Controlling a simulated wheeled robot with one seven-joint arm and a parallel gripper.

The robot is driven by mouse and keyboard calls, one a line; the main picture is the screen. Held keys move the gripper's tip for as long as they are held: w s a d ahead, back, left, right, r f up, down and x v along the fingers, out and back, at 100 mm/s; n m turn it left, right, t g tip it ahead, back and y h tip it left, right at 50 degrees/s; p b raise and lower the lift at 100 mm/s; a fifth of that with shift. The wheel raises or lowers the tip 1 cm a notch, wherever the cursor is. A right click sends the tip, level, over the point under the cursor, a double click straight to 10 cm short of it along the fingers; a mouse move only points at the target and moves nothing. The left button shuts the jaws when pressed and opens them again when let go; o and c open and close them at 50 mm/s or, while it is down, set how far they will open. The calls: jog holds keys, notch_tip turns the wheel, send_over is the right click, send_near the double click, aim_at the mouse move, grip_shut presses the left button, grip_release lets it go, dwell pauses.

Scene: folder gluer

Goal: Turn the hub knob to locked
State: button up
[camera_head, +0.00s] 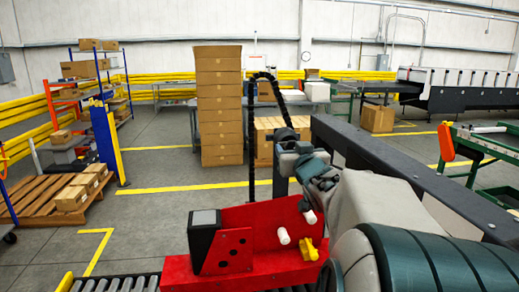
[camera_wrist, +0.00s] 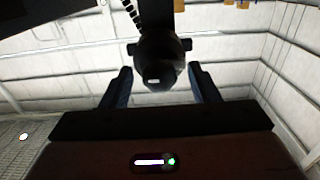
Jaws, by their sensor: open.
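In the wrist view, a dark round knob-like part (camera_wrist: 162,58) with a small pale mark and a lug on each side sits at the end of a dark shaft. I cannot tell for sure that it is the hub knob. My gripper (camera_wrist: 160,78) is open, its two dark blue fingers spread below and to either side of this part, with gaps visible. In the head view, my arm covers much of the lower right, and I cannot make out the fingers. A red machine housing (camera_head: 270,222) carries a yellow lobed knob (camera_head: 310,249) and white cylindrical ends (camera_head: 284,236).
A black box-shaped unit (camera_head: 204,235) sits on the red housing's left. A dark post (camera_head: 251,140) with a curved black hose (camera_head: 275,90) rises behind it. A dark beam (camera_head: 400,170) runs behind my arm. A tall carton stack (camera_head: 219,105) stands farther back.

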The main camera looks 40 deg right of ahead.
jog(key=shift+s, duration=0.1)
jog(key=c, duration=1)
jog(key=shift+o, duration=0.3)
jog(key=shift+b, duration=0.35)
jog(key=shift+d+r+n+b, duration=0.1)
jog(key=shift+n+b, duration=4.1)
jog(key=shift+n, duration=4.7)
